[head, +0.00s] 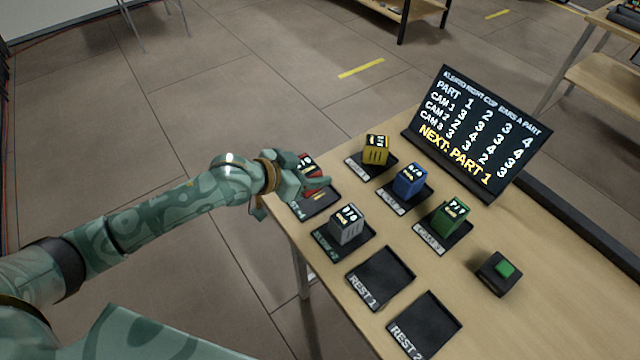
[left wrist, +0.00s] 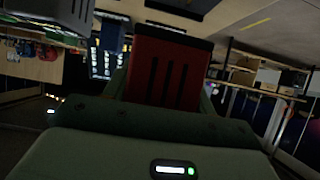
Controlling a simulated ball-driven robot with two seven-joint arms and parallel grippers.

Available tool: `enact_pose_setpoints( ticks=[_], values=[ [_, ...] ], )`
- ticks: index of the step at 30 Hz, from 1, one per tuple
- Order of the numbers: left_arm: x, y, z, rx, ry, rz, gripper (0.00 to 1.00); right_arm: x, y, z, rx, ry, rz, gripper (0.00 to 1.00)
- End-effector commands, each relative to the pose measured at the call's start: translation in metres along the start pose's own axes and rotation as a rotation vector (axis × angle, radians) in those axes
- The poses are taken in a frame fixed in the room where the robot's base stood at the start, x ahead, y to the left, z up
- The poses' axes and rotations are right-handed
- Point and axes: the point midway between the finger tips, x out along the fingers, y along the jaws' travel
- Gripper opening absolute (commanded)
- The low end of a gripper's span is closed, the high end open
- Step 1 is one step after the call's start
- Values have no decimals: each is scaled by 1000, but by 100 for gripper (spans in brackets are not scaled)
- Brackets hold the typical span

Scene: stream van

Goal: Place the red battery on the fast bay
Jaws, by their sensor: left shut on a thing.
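My left gripper (head: 312,179) is shut on the red battery (head: 309,166), at the left corner of the table. The red battery fills the middle of the left wrist view (left wrist: 167,68), between the fingers. It is over or at the back of a dark tray (head: 322,204) whose label is partly hidden by the gripper, so I cannot tell for sure if this is the fast bay. Whether the battery touches that tray is also unclear. A grey battery (head: 346,225) stands in the neighbouring tray (head: 330,247), whose label seems to read SLOW. My right gripper is out of view.
Yellow (head: 376,150), blue (head: 409,181) and green (head: 450,215) batteries stand in camera trays. Trays REST 1 (head: 381,277) and REST 2 (head: 425,325) are empty. A green button box (head: 498,273) and a scoreboard (head: 477,132) reading NEXT: PART 1 stand to the right.

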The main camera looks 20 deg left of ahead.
Motion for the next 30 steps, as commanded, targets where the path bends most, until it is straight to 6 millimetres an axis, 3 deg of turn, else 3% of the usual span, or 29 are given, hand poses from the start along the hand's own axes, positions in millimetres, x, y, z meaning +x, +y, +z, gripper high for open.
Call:
enact_pose_setpoints(
  ticks=[3, 10, 15, 26, 27, 29, 30],
  values=[
    [21, -5, 9, -2, 4, -1, 24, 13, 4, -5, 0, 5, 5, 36],
    [38, -8, 15, 0, 5, -1, 24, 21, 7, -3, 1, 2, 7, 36],
    [53, -8, 41, -2, 2, 0, 24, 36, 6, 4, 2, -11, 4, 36],
    [54, -9, 42, 0, 5, -2, 24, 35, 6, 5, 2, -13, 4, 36],
    [54, -9, 44, 0, 3, -1, 59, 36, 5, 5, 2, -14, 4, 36],
    [54, -9, 43, 0, 3, -2, 76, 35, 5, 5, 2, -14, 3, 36],
    [54, -9, 43, 0, 3, -1, 78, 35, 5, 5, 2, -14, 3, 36]
  ],
)
